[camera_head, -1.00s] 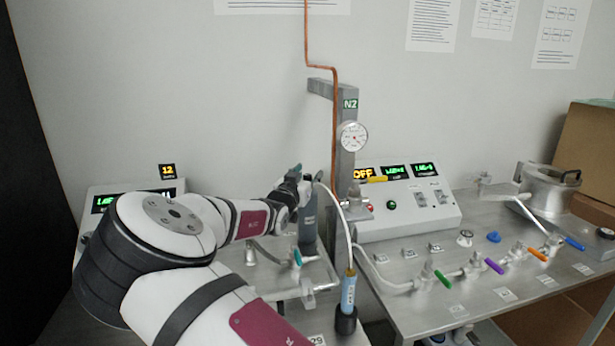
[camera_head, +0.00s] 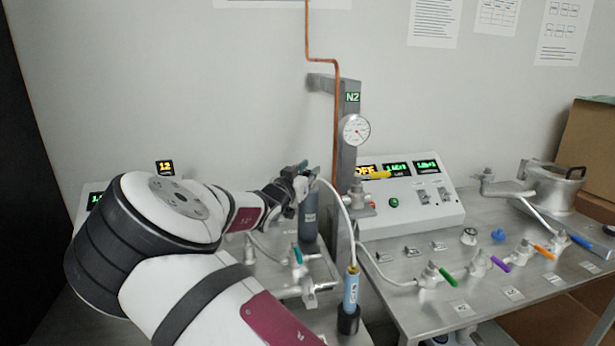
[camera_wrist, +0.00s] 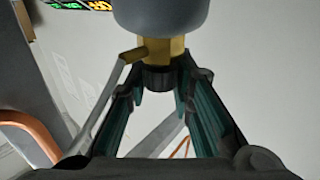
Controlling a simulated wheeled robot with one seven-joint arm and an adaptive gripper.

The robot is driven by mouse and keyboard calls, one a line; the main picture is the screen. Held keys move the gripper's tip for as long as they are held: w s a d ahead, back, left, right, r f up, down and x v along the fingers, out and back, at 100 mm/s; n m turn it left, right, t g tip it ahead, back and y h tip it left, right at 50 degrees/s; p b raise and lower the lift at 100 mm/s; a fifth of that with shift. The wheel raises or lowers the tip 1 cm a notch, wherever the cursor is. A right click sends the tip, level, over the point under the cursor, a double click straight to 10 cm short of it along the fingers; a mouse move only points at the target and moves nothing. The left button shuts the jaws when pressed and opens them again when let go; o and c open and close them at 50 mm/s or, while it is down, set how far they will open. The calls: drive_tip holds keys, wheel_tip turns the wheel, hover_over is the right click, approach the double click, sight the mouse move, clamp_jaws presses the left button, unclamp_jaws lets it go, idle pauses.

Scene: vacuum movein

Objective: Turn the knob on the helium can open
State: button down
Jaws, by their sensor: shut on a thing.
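The helium can (camera_head: 309,217) is a dark grey cylinder standing upright left of the grey post. In the wrist view its grey body (camera_wrist: 160,12) shows at the top, inverted, with a brass valve (camera_wrist: 155,48) and a dark ribbed knob (camera_wrist: 158,78). A grey tube leaves the valve's side. My gripper (camera_head: 301,181) is at the top of the can and hides the knob in the head view. In the wrist view my gripper (camera_wrist: 160,82) has its teal-lined fingers on both sides of the knob, shut on it.
A grey post (camera_head: 346,160) with a gauge (camera_head: 355,130) stands close right of the can. A white hose (camera_head: 340,205) arcs down to a blue cylinder (camera_head: 351,290). A teal-handled valve (camera_head: 298,255) sits in front. A control box (camera_head: 410,205) stands at right.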

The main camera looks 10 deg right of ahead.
drive_tip(key=shift+w+f+m+g+h+b, duration=0.1)
drive_tip(key=shift+w+m+g+h+b, duration=0.05)
drive_tip(key=shift+m+g+h+b, duration=0.95)
drive_tip(key=m+g+h+b, duration=0.2)
drive_tip(key=g, duration=0.1)
drive_tip(key=shift+f+b, duration=0.1)
drive_tip(key=shift+b, duration=0.3)
drive_tip(key=m+g+h+b, duration=0.1)
drive_tip(key=m+g+b, duration=0.1)
drive_tip(key=shift+g, duration=0.3)
drive_tip(key=shift+r+g+h, duration=0.2)
drive_tip(key=shift+g+h, duration=0.1)
drive_tip(key=c, duration=1.4)
unclamp_jaws()
drive_tip(key=shift+o, duration=0.2)
drive_tip(key=v, duration=1.2)
